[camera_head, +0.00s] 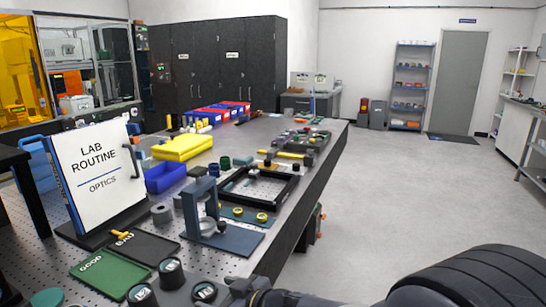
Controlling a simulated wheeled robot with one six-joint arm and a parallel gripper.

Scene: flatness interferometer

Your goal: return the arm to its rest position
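My arm (472,279) shows as a large dark rounded link, close up at the bottom right. A thinner dark part reaches left from it along the bottom edge. I cannot make out any gripper fingers in this view, and the rest of the arm is cut off by the frame. On the optics table (316,175) stands a blue-grey upright frame on a base plate (232,239). A white "LAB ROUTINE OPTICS" board (97,172) stands at the left.
A green "GOOD" tray (98,268), a dark tray (152,247) and several dark round containers (171,272) lie at the near edge. A black open frame (285,190), blue bin (164,178) and yellow case (183,147) are farther back. The floor (405,190) right of the table is clear.

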